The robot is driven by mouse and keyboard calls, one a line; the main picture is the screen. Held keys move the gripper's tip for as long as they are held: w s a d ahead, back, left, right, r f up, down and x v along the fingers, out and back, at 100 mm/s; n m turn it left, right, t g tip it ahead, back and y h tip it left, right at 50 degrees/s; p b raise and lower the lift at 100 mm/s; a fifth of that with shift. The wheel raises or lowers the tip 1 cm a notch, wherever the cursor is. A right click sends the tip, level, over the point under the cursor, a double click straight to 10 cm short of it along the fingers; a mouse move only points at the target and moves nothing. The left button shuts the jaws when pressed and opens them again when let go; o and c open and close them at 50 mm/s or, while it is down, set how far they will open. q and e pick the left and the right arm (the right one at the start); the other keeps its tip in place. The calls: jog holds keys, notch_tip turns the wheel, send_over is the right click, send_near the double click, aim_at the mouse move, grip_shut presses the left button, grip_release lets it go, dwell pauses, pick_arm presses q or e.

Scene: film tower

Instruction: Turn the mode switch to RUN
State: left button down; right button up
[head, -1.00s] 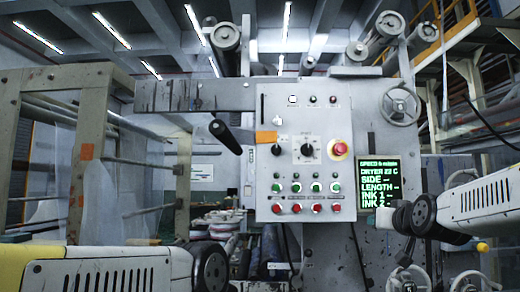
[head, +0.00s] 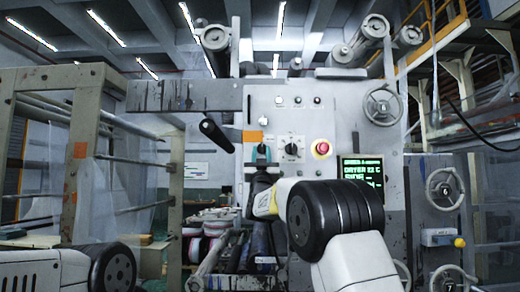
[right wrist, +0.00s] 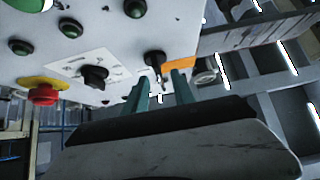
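A small black rotary knob (right wrist: 154,58), probably the mode switch, sits on the grey control panel (head: 294,115) beside an orange tag (right wrist: 180,64); its lettering is not legible. My right gripper (head: 262,154) is in front of it in the head view and hides it there. In the right wrist view its two teal fingers (right wrist: 160,88) are apart and empty, with the knob just beyond their tips, roughly between them. I cannot tell if they touch it. A larger black dial (head: 291,147) on a white plate is to the right. My left gripper is out of view.
A red emergency stop (head: 321,148) on a yellow base is right of the dial. A black lever handle (head: 216,134) sticks out left of the knob. Green buttons (right wrist: 70,27) lie below on the panel. A green-text screen (head: 362,177) stands at the right.

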aim_at(262, 149)
jog(key=shift+x, duration=1.5)
jog(key=shift+d, duration=0.1)
grip_shut()
